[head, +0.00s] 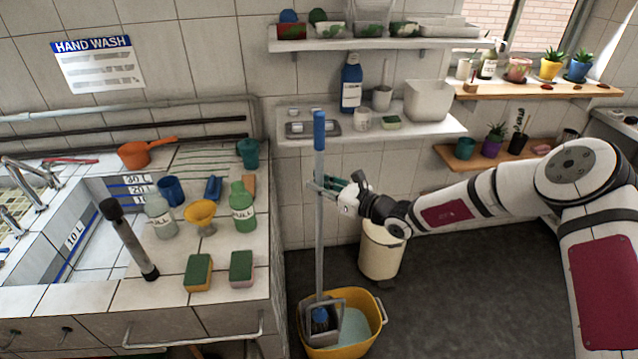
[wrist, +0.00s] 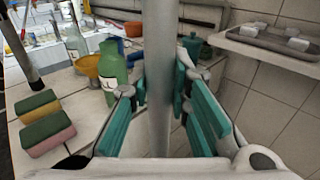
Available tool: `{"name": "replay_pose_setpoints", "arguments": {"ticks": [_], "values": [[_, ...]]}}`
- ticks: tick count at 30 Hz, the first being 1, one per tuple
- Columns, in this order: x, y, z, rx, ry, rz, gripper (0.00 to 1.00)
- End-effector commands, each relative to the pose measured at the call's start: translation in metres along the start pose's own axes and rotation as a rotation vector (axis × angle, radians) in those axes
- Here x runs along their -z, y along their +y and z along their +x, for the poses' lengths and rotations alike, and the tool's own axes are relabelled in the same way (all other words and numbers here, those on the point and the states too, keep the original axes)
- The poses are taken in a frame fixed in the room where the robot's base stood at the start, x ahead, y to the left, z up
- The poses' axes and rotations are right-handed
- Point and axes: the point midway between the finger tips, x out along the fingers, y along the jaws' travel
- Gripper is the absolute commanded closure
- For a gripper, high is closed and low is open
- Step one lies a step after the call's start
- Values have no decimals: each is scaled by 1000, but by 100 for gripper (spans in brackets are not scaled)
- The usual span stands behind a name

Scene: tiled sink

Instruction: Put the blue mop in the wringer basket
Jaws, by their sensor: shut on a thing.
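The mop has a long grey pole (head: 319,240) with a blue grip (head: 319,130) at its top and stands upright. My gripper (head: 320,187) is shut on the pole, below the blue grip. In the wrist view its teal fingers (wrist: 160,90) close on both sides of the pole (wrist: 158,45). The mop's blue head (head: 320,317) shows low down, within the outline of the grey wringer basket (head: 338,327). The basket sits on the left side of a yellow bucket (head: 350,351) on the floor. I cannot tell whether the head touches the basket's bottom.
The tiled counter (head: 90,298) with sponges (head: 198,272), bottles (head: 243,208) and a yellow funnel (head: 201,214) stands left of the pole. A shelf (head: 440,128) is behind the mop's top. A cream bin (head: 380,255) stands behind the bucket. Dark floor lies clear to the right.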

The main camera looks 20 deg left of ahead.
Motion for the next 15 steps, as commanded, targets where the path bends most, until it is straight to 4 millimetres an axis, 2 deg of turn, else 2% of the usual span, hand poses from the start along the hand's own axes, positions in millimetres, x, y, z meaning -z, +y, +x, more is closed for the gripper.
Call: {"name": "replay_pose_setpoints", "arguments": {"ticks": [8, 9, 11, 12, 15], "values": [[-1, 0, 1, 0, -4, -1, 100], [2, 0, 0, 0, -1, 0, 80], [1, 0, 0, 0, -1, 0, 67], [1, 0, 0, 0, -1, 0, 62], [1, 0, 0, 0, -1, 0, 62]]}}
